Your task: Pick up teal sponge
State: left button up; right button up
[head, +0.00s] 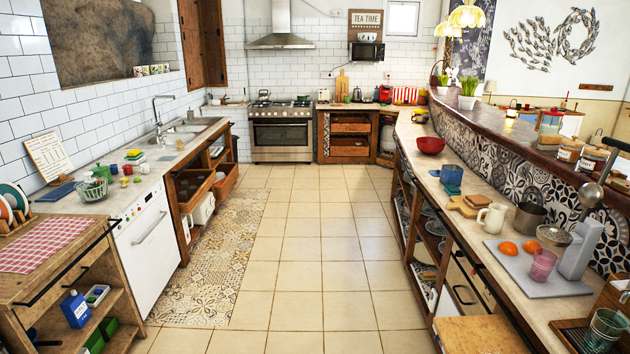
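I cannot single out a teal sponge with certainty. Neither of my grippers is in view.
The tiled floor (325,235) is clear between the counters. Two drawers (195,183) under the sink stand open. The left shelf unit holds a blue carton (75,308). The right counter has a white jug (493,217), a red bowl (431,145) and a grey tray (520,268).

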aim_at(452, 190)
jog(key=i, duration=0.6)
jog(key=i+j+z, duration=0.1)
jog(key=i, duration=0.45)
jog(key=i+j, duration=0.15)
jog(key=i, duration=0.45)
jog(key=i+j+z, duration=0.1)
jog(key=i, duration=0.45)
jog(key=i+z, duration=0.65)
jog(key=z, duration=0.15)
jog(key=i+j+z, duration=0.2)
jog(key=z, duration=0.2)
jog(key=i+j+z, duration=0.35)
jog(key=i+l, duration=0.05)
